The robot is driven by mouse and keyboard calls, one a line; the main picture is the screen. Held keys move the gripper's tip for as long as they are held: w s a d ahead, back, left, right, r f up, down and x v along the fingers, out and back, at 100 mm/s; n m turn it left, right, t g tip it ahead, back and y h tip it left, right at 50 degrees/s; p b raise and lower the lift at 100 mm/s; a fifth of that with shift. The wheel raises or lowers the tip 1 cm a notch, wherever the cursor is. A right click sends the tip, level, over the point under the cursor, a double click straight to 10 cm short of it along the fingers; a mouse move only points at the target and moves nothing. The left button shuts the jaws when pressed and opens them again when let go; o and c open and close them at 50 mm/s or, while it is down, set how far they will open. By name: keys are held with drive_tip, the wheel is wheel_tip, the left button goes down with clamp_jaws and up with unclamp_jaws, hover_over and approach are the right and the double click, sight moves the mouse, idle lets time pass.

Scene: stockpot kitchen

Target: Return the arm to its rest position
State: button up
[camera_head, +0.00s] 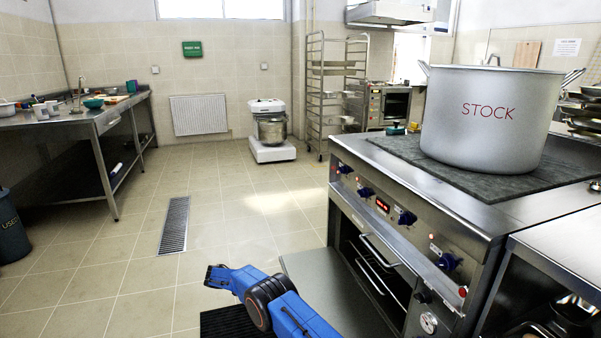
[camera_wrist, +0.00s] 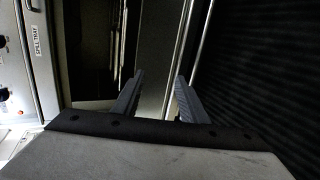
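My blue arm (camera_head: 265,300) shows at the bottom of the head view, bent in front of the range and above the floor. Beyond the fingers are a pale panel and long metal bars (camera_wrist: 201,45), with a label reading "SPILL TRAY" (camera_wrist: 37,40) at the left.
The range (camera_head: 395,205) stands at right, with a lowered grey panel (camera_head: 340,292) at its front. A large STOCK pot (camera_head: 488,125) sits on top. A dark floor mat (camera_head: 228,322) lies beside my arm. The tiled floor (camera_head: 120,265) at left is mostly clear.

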drive_tip(key=d+r+g+y, duration=0.15)
drive_tip(key=d+r, duration=0.45)
drive_tip(key=r, duration=0.7)
drive_tip(key=d+r+y, duration=0.2)
drive_tip(key=d+r, duration=0.5)
drive_tip(key=r, duration=0.5)
drive_tip(key=s+d+r+m+y, duration=0.1)
drive_tip(key=s+d+r+y, duration=0.1)
drive_tip(key=s+d+r, duration=0.55)
drive_tip(key=s+d+r+y, duration=0.1)
drive_tip(key=s+d+r, duration=0.55)
drive_tip(key=r, duration=0.65)
drive_tip(key=s+d+r+y, duration=0.1)
drive_tip(key=s+d+r, duration=0.25)
drive_tip(key=s, duration=0.45)
drive_tip(key=s+d+r+m+y, duration=0.1)
drive_tip(key=s+d+r+y, duration=0.1)
drive_tip(key=s+d, duration=0.4)
drive_tip(key=s+d+r+y, duration=0.1)
drive_tip(key=s+d+r, duration=0.2)
drive_tip(key=s, duration=0.6)
drive_tip(key=s+d+f+t+y, duration=0.1)
drive_tip(key=s+f, duration=0.2)
drive_tip(key=s, duration=0.8)
drive_tip(key=s+d+f+m+t+y, duration=0.1)
drive_tip(key=s+f+t, duration=0.1)
drive_tip(key=s, duration=1)
drive_tip(key=shift+s+d+f, duration=0.2)
drive_tip(key=shift+d+f, duration=0.1)
drive_tip(key=shift+f, duration=0.55)
